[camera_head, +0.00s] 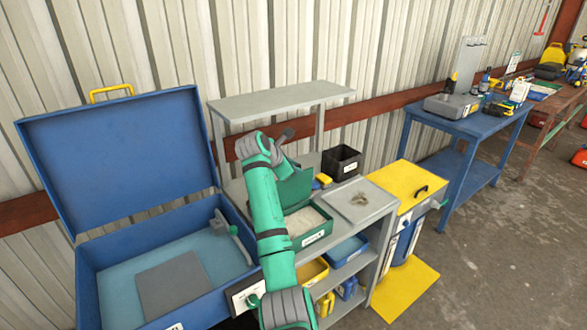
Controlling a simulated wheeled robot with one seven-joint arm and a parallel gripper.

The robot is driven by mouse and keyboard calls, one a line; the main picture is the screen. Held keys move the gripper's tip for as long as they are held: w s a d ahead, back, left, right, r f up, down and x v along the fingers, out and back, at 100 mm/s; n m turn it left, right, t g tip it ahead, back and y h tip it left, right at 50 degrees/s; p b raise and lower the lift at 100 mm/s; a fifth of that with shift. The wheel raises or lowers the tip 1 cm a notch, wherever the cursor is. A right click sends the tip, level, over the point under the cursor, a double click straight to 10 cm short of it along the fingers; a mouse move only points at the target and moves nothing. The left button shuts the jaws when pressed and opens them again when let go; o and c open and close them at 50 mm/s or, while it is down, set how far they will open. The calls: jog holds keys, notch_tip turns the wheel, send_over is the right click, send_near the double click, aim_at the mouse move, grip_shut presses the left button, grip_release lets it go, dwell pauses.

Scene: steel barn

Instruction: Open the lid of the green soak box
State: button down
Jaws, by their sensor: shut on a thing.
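The green soak box (318,237) stands on the grey bench in the middle, with a pale label on its front. Its green lid (295,190) is tilted up at the back, and pale contents show inside the box. My gripper (283,150) is at the upper part of the raised lid and is shut on it. My wrist and the lid hide the fingertips, so the exact grip cannot be seen.
A large blue case (90,300) with its lid up stands at left. A black bin (341,162) and a grey tray (357,198) are right of the soak box. A raised grey shelf (280,100) is behind. A yellow-topped cabinet (408,184) stands farther right.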

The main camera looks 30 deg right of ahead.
jog(key=shift+s+d+f, duration=0.1)
jog(key=shift+s+d, duration=0.05)
jog(key=shift+d, duration=0.05)
jog(key=c, duration=1.8)
grip_release()
jog(key=shift+d, duration=0.15)
jog(key=shift+c, duration=0.2)
jog(key=shift+a, duration=0.45)
jog(key=v, duration=1)
jog(key=shift+a+r, duration=0.25)
